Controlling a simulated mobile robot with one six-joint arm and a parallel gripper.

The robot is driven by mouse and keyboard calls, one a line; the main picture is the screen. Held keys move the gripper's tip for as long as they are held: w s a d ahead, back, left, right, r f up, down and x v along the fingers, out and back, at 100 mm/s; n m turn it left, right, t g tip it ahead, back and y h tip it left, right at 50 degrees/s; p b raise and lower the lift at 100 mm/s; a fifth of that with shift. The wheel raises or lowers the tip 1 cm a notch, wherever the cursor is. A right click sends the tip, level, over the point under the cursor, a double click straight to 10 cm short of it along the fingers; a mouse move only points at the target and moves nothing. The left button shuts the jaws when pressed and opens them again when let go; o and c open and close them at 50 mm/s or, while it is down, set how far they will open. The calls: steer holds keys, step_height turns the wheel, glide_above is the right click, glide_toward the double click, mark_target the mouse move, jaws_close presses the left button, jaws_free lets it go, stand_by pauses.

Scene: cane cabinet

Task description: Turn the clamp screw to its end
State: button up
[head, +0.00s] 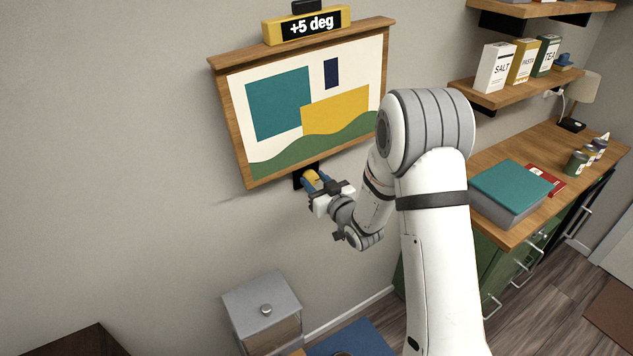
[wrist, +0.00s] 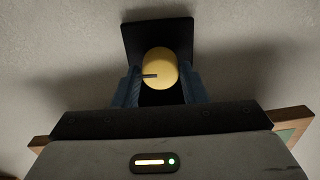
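The clamp screw is a round yellow knob (wrist: 160,68) on a black plate (wrist: 157,33) under the picture's bottom edge. A dark line on its face points left in the wrist view. In the head view the knob (head: 312,176) shows small between my blue fingers. My gripper (wrist: 162,80) has one finger on each side of the knob, and both appear to touch it. The framed picture (head: 285,85) hangs tilted on the wall, its right side higher. A yellow level on top (head: 268,33) reads "+5 deg".
A grey cabinet (head: 262,297) stands below left of my gripper. Wooden shelves with boxes and a counter (head: 510,232) with a teal book (head: 511,187) are at the right. The wall left of the picture is bare.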

steer(key=c, duration=0.6)
steer(key=shift+o, duration=0.2)
steer(key=shift+f+b, duration=0.1)
steer(key=shift+b, duration=0.45)
steer(key=n+b, duration=0.1)
steer(key=b, duration=0.1)
steer(key=n+b, duration=0.1)
steer(key=b, duration=0.2)
steer(key=shift+f+b, duration=0.35)
steer(key=n+b, duration=0.5)
steer(key=b, duration=0.6)
steer(key=shift+s+n, duration=0.1)
steer(key=shift+n, duration=0.2)
steer(key=n+b, duration=0.6)
steer(key=b, duration=0.5)
steer(key=shift+a, duration=0.1)
steer(key=n+b, duration=0.4)
steer(key=b, duration=0.1)
steer(key=shift+r, duration=0.2)
steer(key=shift+r+n, duration=0.1)
steer(key=shift+n, duration=0.2)
steer(key=o, duration=1)
